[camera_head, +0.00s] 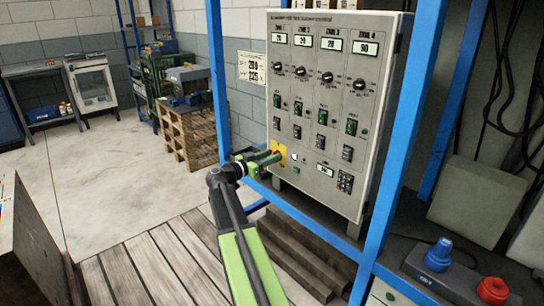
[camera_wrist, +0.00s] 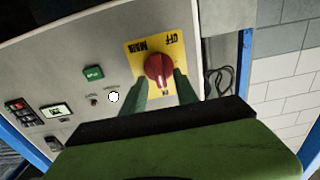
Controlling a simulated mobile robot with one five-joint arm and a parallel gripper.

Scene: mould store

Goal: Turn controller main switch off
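The controller (camera_head: 335,60) is a grey cabinet with rows of knobs, switches and displays. Its main switch is a red rotary knob (camera_wrist: 158,71) on a yellow plate (camera_wrist: 136,60) marked MAIN and OFF, upside down in the wrist view. The plate also shows low on the cabinet's left side in the head view (camera_head: 281,162). My gripper (camera_wrist: 162,80) is open, its green fingers on either side of the knob. Whether they touch it I cannot tell. The knob's handle stands roughly upright in the wrist view. In the head view my gripper (camera_head: 272,156) partly hides the switch.
A blue frame (camera_head: 217,75) surrounds the cabinet, with posts on both sides. A green button (camera_wrist: 93,72) and a white round lamp (camera_wrist: 113,97) sit beside the switch. Blue (camera_head: 438,251) and red (camera_head: 492,290) connectors stand at lower right. The floor at left is open.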

